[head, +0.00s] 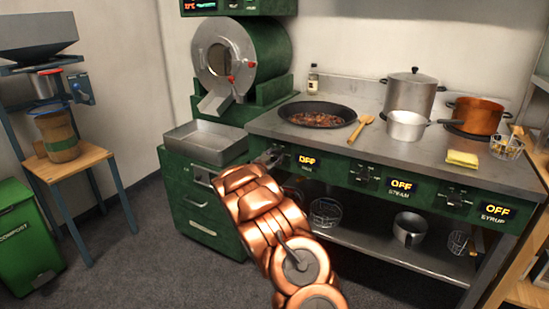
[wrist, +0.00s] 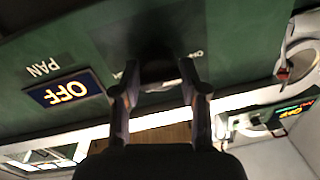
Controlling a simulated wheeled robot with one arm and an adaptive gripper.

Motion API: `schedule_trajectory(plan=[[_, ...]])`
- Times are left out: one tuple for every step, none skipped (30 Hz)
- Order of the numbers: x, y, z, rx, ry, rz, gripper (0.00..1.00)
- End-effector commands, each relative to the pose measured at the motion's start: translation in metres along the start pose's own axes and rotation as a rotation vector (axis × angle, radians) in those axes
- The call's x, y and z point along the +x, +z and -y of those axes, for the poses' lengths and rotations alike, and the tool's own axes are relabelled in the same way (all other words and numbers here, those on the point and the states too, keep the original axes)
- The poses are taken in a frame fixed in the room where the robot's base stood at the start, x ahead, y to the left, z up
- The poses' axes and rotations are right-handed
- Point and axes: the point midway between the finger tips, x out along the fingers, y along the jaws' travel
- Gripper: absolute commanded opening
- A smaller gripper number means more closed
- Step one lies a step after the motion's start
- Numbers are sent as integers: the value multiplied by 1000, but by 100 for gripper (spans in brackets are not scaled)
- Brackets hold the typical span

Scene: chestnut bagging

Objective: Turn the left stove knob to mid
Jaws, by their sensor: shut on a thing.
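The left stove knob (wrist: 160,72) is a dark knob on the green front panel, seen upside down in the wrist view. My gripper (wrist: 160,78) has a finger on each side of it and is shut on it. The display beside it, labelled PAN, reads OFF in the wrist view (wrist: 66,91) and in the head view (head: 307,161). In the head view my gripper (head: 270,156) is at the left end of the stove front, and the knob is mostly hidden there.
Two more knobs (head: 362,174) (head: 453,197) have displays reading OFF, labelled STEAM and SYRUP. A pan of chestnuts (head: 317,115) stands above the left knob, with a wooden spoon (head: 362,127) beside it. A metal tray (head: 203,142) stands left of the stove.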

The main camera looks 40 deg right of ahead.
Motion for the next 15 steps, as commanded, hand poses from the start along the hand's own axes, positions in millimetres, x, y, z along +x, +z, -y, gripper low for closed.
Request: schedule_trajectory(plan=[[0, 2, -2, 12, 3, 2, 8], [0, 3, -1, 22, 2, 1, 8], [0, 3, -1, 36, 2, 1, 8], [0, 4, -2, 48, 3, 1, 8], [-1, 4, -2, 61, 2, 0, 8], [-1, 5, -2, 80, 2, -1, 8], [-1, 5, -2, 95, 1, -1, 8], [-1, 5, -2, 112, 3, -2, 8], [-1, 6, -1, 133, 1, -3, 8], [-1, 6, -2, 153, 2, -4, 8], [-1, 6, -2, 169, 1, -6, 8], [-1, 7, -2, 195, 2, -7, 8], [-1, 6, -2, 213, 1, -9, 8], [-1, 7, -2, 232, 0, -11, 8], [0, 7, -3, 258, 2, -13, 8]])
